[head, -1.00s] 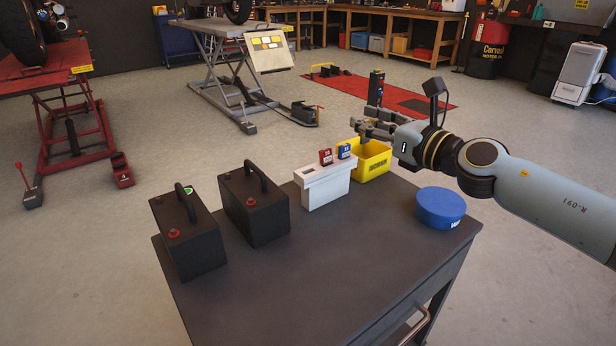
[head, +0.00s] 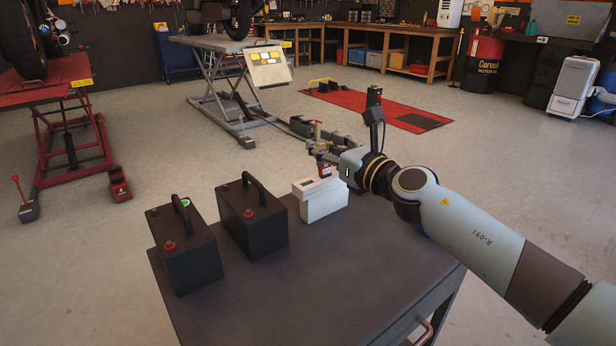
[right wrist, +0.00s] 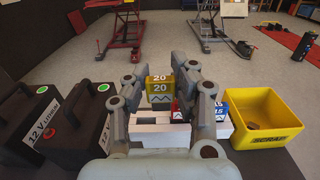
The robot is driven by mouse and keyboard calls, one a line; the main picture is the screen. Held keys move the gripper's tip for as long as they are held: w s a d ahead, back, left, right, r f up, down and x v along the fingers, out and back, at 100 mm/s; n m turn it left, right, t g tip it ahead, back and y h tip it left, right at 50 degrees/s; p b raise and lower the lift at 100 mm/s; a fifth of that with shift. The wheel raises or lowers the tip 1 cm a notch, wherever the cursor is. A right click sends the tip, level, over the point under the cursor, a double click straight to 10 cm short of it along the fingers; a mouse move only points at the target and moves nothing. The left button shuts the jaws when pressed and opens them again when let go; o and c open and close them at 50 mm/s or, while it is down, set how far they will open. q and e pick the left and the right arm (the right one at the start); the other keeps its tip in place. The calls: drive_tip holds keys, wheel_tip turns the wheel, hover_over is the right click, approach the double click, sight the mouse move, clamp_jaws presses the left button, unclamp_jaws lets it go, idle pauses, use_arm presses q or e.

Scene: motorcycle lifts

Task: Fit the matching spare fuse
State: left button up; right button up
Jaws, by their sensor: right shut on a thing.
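My right gripper (head: 318,148) is shut on a yellow fuse (right wrist: 160,90) marked 20, held upright between the fingertips in the right wrist view. The gripper is above the white fuse box (head: 322,202), which also shows behind the fingers in the right wrist view (right wrist: 147,130). A dark slot shows in the box top, left of a red fuse (right wrist: 180,114). A blue fuse (right wrist: 221,107) marked 15 is farther right, partly covered by a finger. The red fuse also shows below the gripper in the head view (head: 325,171). My left gripper is out of view.
Two black batteries (head: 187,250) (head: 252,218) stand on the dark cart top (head: 310,285), left of the fuse box. A yellow scrap bin (right wrist: 278,143) stands right of the box. The front of the cart top is clear.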

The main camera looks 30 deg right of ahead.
drive_tip(key=a+f, duration=0.1)
drive_tip(key=w+a+f, duration=0.1)
drive_tip(key=shift+w+a+b, duration=0.1)
drive_tip(key=shift+a+b, duration=0.25)
wheel_tip(320, 180, down, 4)
drive_tip(key=b, duration=0.3)
drive_tip(key=shift+r, duration=0.35)
drive_tip(key=shift+f, duration=0.15)
drive_tip(key=o, duration=0.3)
drive_tip(key=shift+f+b, duration=0.15)
drive_tip(key=shift+b, duration=0.15)
drive_tip(key=o, duration=0.5)
drive_tip(key=shift+c, duration=0.2)
